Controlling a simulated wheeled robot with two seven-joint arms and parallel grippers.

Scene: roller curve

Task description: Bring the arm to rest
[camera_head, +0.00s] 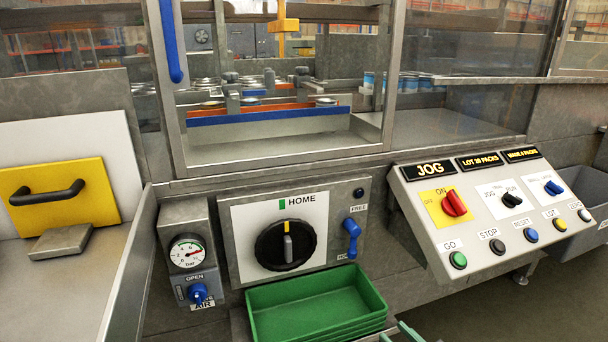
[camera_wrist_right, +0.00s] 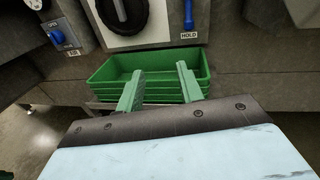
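My right gripper (camera_head: 402,334) shows only as green fingertips at the bottom edge of the head view. In the right wrist view, both green fingers of the right gripper (camera_wrist_right: 158,86) stand apart with nothing between them. They are in front of the green tray stack (camera_wrist_right: 112,68), which also shows in the head view (camera_head: 312,305); I cannot tell whether they touch it. My left gripper is not in the head view.
Above the trays is the HOME panel with a black knob (camera_head: 286,245) and a blue lever (camera_head: 352,238). The JOG console (camera_head: 470,210) stands at right. A gauge (camera_head: 187,252) and blue air valve (camera_head: 198,293) are at left. A glazed guard frame (camera_head: 285,158) stands behind.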

